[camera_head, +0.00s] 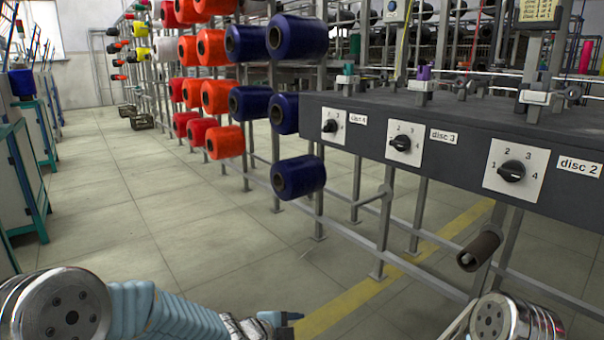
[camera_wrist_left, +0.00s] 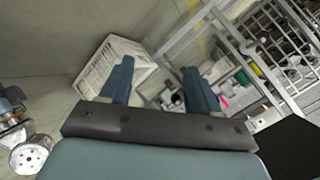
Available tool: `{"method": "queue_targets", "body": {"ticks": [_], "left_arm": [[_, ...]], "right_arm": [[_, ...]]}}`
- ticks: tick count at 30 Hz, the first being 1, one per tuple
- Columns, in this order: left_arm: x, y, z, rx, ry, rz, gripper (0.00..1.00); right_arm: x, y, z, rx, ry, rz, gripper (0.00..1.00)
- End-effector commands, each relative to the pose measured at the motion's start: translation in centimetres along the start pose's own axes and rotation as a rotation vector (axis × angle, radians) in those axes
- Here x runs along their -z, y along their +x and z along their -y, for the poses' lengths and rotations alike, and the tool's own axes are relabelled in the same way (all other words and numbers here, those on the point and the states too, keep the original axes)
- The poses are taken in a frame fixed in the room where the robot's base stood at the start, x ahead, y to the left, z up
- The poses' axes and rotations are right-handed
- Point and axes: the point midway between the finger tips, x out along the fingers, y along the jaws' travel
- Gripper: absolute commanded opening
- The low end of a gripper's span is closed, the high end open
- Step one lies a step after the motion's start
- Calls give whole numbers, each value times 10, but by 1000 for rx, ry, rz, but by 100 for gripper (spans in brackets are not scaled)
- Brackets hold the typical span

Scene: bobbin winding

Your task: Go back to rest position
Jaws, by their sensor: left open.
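My left arm comes in at the bottom left of the head view, and its gripper (camera_head: 283,317) hangs low over the floor near the yellow line. In the left wrist view the two blue fingers of the left gripper (camera_wrist_left: 158,88) are spread apart with nothing between them. My right arm shows only as a metal joint at the bottom right of the head view; its gripper is out of view. The winding machine (camera_head: 450,185) stands at the right, with dials labelled disc 2, disc 3 and another disc.
A rack of red, orange and navy bobbins (camera_head: 298,176) stands left of the machine. A dark cylinder (camera_head: 479,251) sticks out below the machine's panel. A white crate (camera_wrist_left: 112,68) lies beyond my left fingers. The floor aisle (camera_head: 150,200) at the left is clear.

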Motion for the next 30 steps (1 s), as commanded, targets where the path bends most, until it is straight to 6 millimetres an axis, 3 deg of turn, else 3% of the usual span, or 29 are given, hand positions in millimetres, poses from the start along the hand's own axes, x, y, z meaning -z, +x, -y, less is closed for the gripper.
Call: {"method": "queue_targets", "body": {"ticks": [1, 6, 10, 16, 17, 18, 30], "left_arm": [[-25, 7, -42, -61, -219, 46, 62], [-82, 3, -168, -188, -953, 258, 62], [-101, -15, -248, -228, -1399, 445, 62], [-103, -57, -350, -228, -1956, 770, 62], [-99, -65, -357, -222, -2017, 812, 62], [-89, -76, -332, -218, -1994, 791, 62], [-34, -140, -252, -235, -1975, 787, 62]], "right_arm": [[0, 0, 0, 0, 0, 0, 43], [0, 0, 0, 0, 0, 0, 43], [0, 0, 0, 0, 0, 0, 43], [0, 0, 0, 0, 0, 0, 43], [0, -5, 2, 0, 0, 0, 43], [0, -28, 11, 0, 0, 2, 43], [-2, -136, 56, 3, -12, 13, 43]]}}
